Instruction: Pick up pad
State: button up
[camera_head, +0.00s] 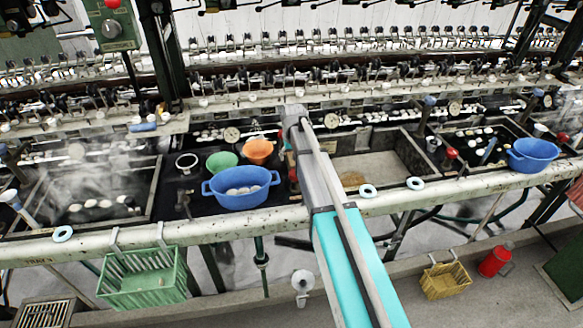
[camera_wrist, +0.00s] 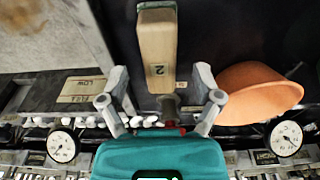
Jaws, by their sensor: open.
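My gripper (camera_wrist: 160,78) is open, with one finger on each side of the block's lower part. Gaps show between the block and both fingers, and nothing is gripped. In the head view my arm hides the gripper and the block.
An orange bowl (camera_wrist: 258,96) is close to the right finger. Beside it in the head view are a green bowl (camera_head: 221,161) and a blue basin (camera_head: 240,198) holding pale cocoons. A red-topped fitting (camera_wrist: 172,112) and gauges (camera_wrist: 62,146) stand behind.

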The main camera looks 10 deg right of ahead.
jog(key=shift+w+f+b, duration=0.1)
jog(key=shift+f+b, duration=0.45)
jog(key=shift+f, duration=0.3)
jog(key=shift+f, duration=0.25)
dwell(0.6)
grip_shut()
dwell(0.5)
